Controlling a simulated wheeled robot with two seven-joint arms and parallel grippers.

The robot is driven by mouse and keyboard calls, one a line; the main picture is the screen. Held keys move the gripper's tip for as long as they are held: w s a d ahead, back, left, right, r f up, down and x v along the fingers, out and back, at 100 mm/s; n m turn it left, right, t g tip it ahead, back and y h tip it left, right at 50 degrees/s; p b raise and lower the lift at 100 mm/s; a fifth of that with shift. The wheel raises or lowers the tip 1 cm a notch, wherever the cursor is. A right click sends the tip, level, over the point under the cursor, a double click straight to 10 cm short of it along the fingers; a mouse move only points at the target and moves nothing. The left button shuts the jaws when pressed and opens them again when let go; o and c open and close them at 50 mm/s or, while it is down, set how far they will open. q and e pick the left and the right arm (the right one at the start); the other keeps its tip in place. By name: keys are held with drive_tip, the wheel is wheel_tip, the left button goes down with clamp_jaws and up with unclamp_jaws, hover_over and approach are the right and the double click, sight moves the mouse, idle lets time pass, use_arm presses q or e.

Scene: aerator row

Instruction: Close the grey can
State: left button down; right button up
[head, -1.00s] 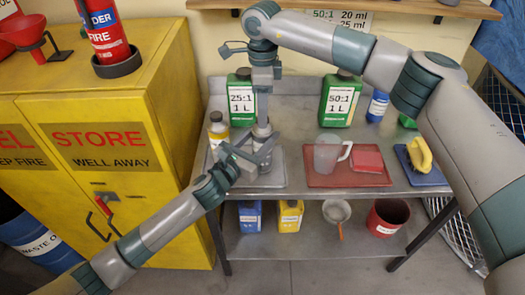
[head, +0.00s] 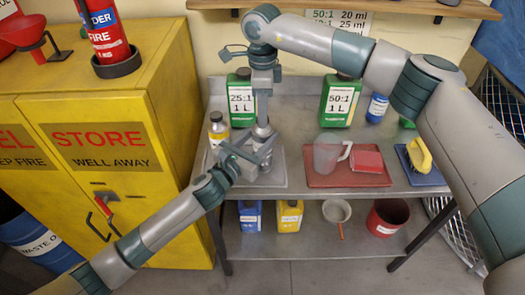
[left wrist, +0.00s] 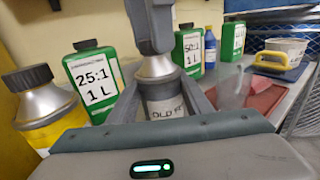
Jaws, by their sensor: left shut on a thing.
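The grey can (head: 262,132), with a pale label reading "OLD F…", stands upright on a grey tray (head: 277,180) at the left of the bench. It also shows in the left wrist view (left wrist: 163,106), with a metal cone top. My left gripper (head: 257,150) is shut on the can's body, one finger on each side. My right gripper (head: 262,108) points straight down over the can's top; its lower end meets the cone. The can's mouth and any cap are hidden behind it, and I cannot see whether its fingers are apart.
A yellow bottle (head: 217,129) with a grey cap stands close left of the can. Green 25:1 (head: 242,103) and 50:1 (head: 339,103) containers stand behind. A red tray (head: 325,181) with a clear jug (head: 326,155) lies to the right. A yellow cabinet (head: 165,90) bounds the left.

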drive_tip(key=o, duration=0.4)
wheel_tip(320, 180, up, 12)
idle(0.7)
use_arm(q)
drive_tip(key=c, duration=0.8)
unclamp_jaws()
drive_tip(key=shift+c, duration=0.2)
